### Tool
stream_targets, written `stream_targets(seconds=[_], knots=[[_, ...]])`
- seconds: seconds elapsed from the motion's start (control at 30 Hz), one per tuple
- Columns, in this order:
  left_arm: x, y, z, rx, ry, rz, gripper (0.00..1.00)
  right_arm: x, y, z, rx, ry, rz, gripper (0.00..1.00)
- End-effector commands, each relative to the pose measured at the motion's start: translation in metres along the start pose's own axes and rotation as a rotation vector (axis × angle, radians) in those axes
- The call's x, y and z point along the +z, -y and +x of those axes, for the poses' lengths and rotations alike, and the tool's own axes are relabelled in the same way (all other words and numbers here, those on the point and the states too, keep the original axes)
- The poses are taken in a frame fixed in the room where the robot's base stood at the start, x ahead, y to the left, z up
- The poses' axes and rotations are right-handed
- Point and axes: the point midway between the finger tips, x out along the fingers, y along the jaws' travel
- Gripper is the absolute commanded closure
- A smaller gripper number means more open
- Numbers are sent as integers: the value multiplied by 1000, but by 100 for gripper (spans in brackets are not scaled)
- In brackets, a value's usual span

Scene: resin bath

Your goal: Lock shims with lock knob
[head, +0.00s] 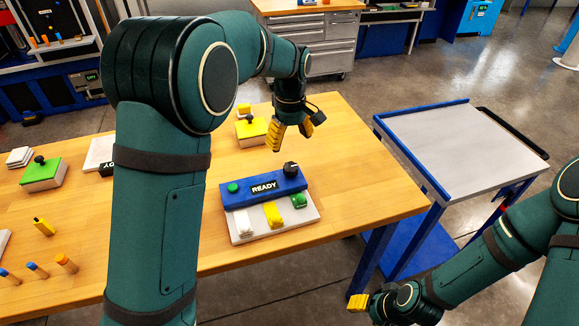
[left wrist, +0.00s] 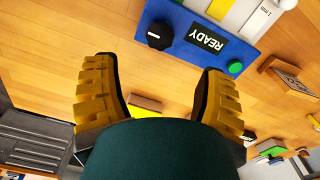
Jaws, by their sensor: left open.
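A blue fixture (head: 262,190) stands on the wooden table, with a lit READY display (head: 264,187). Its black lock knob (head: 291,169) is at the right end and also shows in the left wrist view (left wrist: 159,36). My left gripper (head: 289,141) is open and empty, above the table behind the fixture, apart from the knob. In the left wrist view its fingers (left wrist: 158,95) are spread. My right gripper (head: 358,302) is low, right of the table; its opening is unclear.
A yellow-topped block (head: 251,131) is behind the fixture, near my left gripper. A green-topped block (head: 42,174) and several small pegs (head: 66,263) are at the left. A grey-topped cart (head: 452,145) stands right of the table. The table's right end is clear.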

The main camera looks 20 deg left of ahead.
Motion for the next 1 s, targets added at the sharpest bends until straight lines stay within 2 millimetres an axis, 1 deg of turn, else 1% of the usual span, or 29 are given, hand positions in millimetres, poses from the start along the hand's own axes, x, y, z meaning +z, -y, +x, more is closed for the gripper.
stream_targets(seconds=[0.03,0.3,0.5,0.7,0.93,0.97,1.0], knots=[[0,1,14,-4,2,-1,28,0,-2,5,0,-2,0,46],[0,1,65,-4,1,-1,28,-2,-6,16,0,-8,-1,46],[0,0,90,-2,1,0,28,-3,-8,21,0,-11,-2,46],[0,0,98,0,0,0,28,-3,-8,23,0,-13,-2,46],[0,0,98,0,0,0,28,-3,-8,22,0,-13,-2,46],[0,0,98,0,0,0,27,-3,-8,22,0,-13,-2,46],[0,0,98,0,0,0,41,-3,-8,22,0,-13,-2,46]])
